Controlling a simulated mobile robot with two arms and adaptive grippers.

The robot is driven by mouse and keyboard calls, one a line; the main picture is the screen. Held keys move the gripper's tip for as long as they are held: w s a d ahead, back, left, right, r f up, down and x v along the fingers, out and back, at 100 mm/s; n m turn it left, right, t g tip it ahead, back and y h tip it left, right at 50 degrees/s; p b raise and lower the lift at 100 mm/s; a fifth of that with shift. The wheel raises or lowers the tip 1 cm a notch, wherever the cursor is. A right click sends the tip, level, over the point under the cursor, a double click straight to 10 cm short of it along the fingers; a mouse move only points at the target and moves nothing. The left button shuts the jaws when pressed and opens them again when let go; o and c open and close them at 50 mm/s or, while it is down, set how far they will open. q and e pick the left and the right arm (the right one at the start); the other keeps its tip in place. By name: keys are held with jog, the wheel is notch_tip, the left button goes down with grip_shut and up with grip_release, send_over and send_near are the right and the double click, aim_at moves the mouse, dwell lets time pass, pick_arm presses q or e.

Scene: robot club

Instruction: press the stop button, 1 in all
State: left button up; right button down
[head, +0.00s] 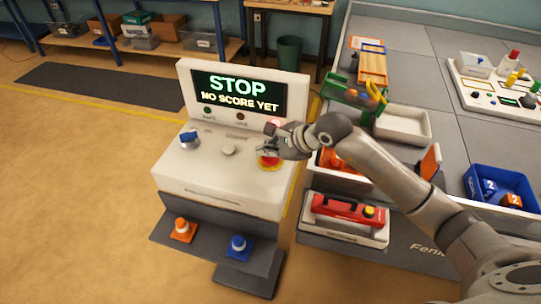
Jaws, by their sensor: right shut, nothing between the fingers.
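A white console (215,185) stands left of the worktable, with a screen (238,92) that shows "STOP" in large green letters above a smaller yellow line. The red stop button (268,160) sits on a yellow base at the right of the console's sloped panel. My right gripper (263,150) is shut and empty, over the back part of the button, and hides some of it. I cannot tell whether its tips touch the button. My left gripper is out of view.
The panel also has a blue knob (189,138) and a pale round knob (228,150). Right of the console are a white tray (424,139) and a blue bin (478,197).

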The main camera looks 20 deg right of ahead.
aim_at(268, 159)
jog(key=shift+f, duration=0.2)
jog(key=shift+r, duration=0.1)
jog(key=shift+r+p, duration=0.35)
jog(key=shift+r, duration=0.55)
jog(key=shift+r, duration=0.15)
notch_tip(268, 159, up, 5)
jog(key=shift+f+p, duration=0.1)
jog(key=shift+p, duration=1.05)
